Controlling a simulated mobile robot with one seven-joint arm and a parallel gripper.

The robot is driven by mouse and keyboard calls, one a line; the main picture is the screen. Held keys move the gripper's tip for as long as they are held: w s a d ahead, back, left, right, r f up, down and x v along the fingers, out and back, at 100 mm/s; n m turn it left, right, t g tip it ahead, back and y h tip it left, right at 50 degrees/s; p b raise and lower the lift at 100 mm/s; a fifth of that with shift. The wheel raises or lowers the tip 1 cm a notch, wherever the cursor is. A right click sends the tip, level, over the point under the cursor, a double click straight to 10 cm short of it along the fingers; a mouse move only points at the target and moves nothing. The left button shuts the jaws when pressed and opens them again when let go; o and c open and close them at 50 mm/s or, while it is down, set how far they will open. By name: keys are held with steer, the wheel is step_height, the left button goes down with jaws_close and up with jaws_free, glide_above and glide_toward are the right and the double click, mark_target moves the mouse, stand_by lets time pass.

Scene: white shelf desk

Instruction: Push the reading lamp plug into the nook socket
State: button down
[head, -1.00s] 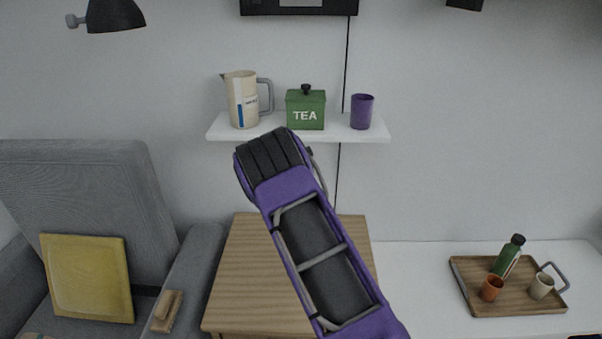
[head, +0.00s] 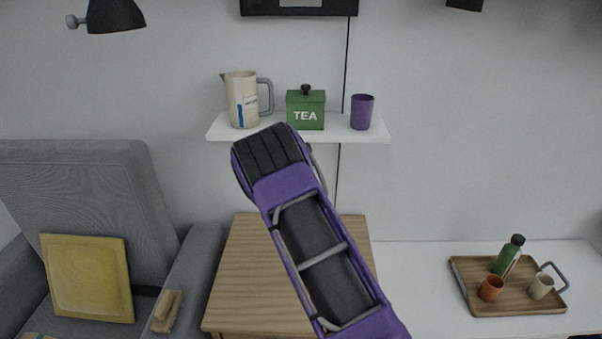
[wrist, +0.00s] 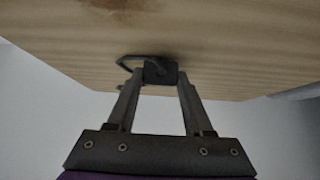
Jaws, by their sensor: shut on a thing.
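In the wrist view my gripper (wrist: 160,80) is shut on a small black plug (wrist: 160,72). A dark cord loops off the plug's left side. The plug is close to a pale wooden surface (wrist: 230,50); I cannot tell whether it touches it. In the head view my purple and black arm covers the middle, and the gripper fingers and plug are hidden. A black lamp shade (head: 114,15) hangs at the top left; I cannot tell whether it is the reading lamp. I cannot make out the nook socket in either view.
A white wall shelf (head: 345,133) holds a jug (head: 242,99), a green tea tin (head: 306,108) and a purple cup (head: 362,112). A wooden cabinet (head: 240,270) stands below, beside a grey armchair (head: 100,185). A wooden tray (head: 520,305) with cups and a bottle sits right.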

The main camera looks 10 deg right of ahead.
steer(key=shift+s+a+r, duration=0.1)
steer(key=shift+s+r, duration=0.05)
steer(key=shift+s, duration=0.3)
steer(key=shift+s+f+p+v, duration=0.1)
steer(key=shift+p+v, duration=0.2)
steer(key=shift+v, duration=0.5)
steer(key=shift+s+f+p+v, duration=0.15)
steer(key=shift+p+v, duration=0.2)
steer(key=shift+v, duration=0.45)
steer(key=shift+s+f+p+v, duration=0.1)
steer(key=shift+p+v, duration=0.2)
steer(key=shift+v, duration=0.45)
steer(key=w+r+t+p, duration=0.1)
steer(key=w+r+p, duration=0.2)
steer(key=w+r, duration=0.3)
steer(key=w+r+t+p, duration=0.1)
steer(key=w+r+p, duration=0.2)
steer(key=w+r, duration=0.3)
steer(key=w, duration=0.5)
steer(key=shift+w+a+t+h, duration=0.3)
steer(key=shift+a+t, duration=0.05)
steer(key=shift+t, duration=0.05)
steer(key=shift+b, duration=0.45)
